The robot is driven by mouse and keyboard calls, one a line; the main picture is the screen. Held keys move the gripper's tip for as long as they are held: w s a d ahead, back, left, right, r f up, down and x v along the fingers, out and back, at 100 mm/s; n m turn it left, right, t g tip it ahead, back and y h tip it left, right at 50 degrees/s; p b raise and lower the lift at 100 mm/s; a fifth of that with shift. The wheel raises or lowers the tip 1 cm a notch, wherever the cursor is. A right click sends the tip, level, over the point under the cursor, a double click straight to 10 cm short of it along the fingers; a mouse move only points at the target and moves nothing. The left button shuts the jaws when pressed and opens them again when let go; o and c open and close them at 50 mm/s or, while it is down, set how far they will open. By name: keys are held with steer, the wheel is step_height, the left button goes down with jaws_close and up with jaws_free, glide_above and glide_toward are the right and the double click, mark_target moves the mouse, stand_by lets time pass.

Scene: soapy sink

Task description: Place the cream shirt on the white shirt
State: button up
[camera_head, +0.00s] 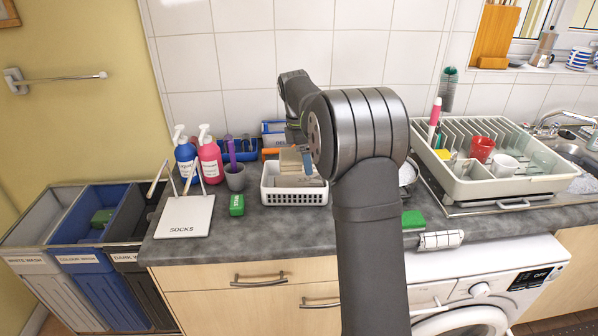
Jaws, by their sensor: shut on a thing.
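My gripper (300,148) points down over the white basket (295,198) on the counter, partly hidden by my own arm. It is shut on what looks like the cream shirt (289,160), a small folded cream piece at the basket's opening. A paler folded layer (290,181) shows below it inside the basket and may be the white shirt. I cannot tell whether the two touch. My arm covers the right side of this spot.
Blue (186,160) and pink (210,158) pump bottles and a grey cup (235,177) stand left of the basket. A socks board (184,216) lies further left. A dish rack (495,170) fills the right.

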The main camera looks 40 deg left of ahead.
steer(key=shift+s+a+f, duration=0.15)
steer(key=shift+a+f, duration=0.2)
steer(key=shift+a, duration=0.15)
steer(key=shift+s+a+f, duration=0.15)
steer(key=shift+a+f, duration=0.2)
steer(key=shift+a, duration=0.15)
steer(key=shift+f, duration=1.85)
steer(key=shift+f, duration=0.35)
steer(key=o, duration=1.1)
steer(key=shift+c, duration=0.2)
steer(key=r, duration=0.4)
steer(key=s+r, duration=0.1)
steer(key=r, duration=0.3)
steer(key=a+r, duration=0.1)
steer(key=r, duration=0.3)
steer(key=shift+s+a+r, duration=0.1)
steer(key=shift+s+r, duration=0.05)
steer(key=shift+r, duration=0.15)
steer(key=shift+f, duration=0.1)
